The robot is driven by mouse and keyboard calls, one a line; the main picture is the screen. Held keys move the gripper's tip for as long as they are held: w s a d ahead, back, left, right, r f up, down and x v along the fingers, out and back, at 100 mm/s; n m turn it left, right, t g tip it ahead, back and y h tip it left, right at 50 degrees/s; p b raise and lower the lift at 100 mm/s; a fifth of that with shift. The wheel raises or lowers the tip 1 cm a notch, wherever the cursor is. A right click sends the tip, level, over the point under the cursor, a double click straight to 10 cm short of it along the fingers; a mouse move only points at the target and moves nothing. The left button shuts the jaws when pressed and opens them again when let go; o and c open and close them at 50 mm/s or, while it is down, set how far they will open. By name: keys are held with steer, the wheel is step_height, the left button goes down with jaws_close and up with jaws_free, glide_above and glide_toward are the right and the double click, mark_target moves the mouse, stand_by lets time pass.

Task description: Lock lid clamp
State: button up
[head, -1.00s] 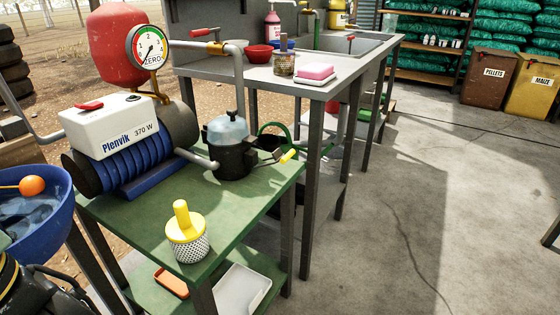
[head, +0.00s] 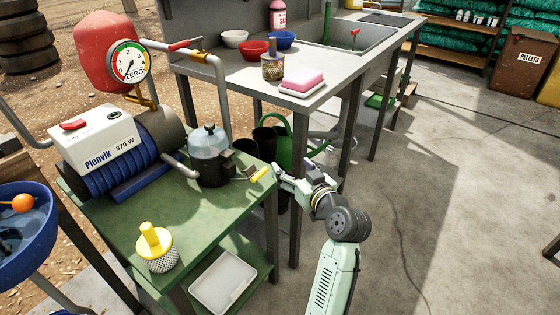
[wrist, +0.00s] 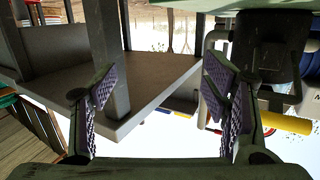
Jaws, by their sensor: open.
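The clamp has a yellow handle (head: 258,174) on a metal lever. It sticks out from the right side of the dark strainer pot (head: 212,170) with its clear lid (head: 207,142), on the green table. My gripper (head: 277,175) is just right of the handle, open and empty. In the wrist view the fingers of my gripper (wrist: 160,95) stand wide apart. There the yellow handle (wrist: 286,122) is beside the right finger, outside the gap and partly hidden by it. I cannot tell whether the clamp is latched.
The floor at right is clear.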

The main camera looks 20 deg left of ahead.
mark_target(261, 173)
steer(key=s+d+f+n+g+y, duration=0.1)
steer(key=s+d+n+g+y, duration=0.1)
steer(key=s+n+g+y, duration=0.6)
steer(key=a+r+t+y+p, duration=0.1)
steer(key=a, duration=0.1)
steer(key=a+r+m+t+p, duration=0.1)
steer(key=a, duration=0.2)
steer(key=a+r+t+y+p, duration=0.1)
steer(key=a+p, duration=0.1)
steer(key=a, duration=0.1)
steer(key=shift+w+a+r+m+t+y, duration=0.1)
steer(key=shift+r+m+t+y, duration=0.2)
steer(key=shift+r+m, duration=0.1)
steer(key=shift+w+a, duration=0.25)
steer(key=shift+a, duration=0.35)
steer(key=shift+r, duration=0.1)
steer(key=shift+c, duration=0.3)
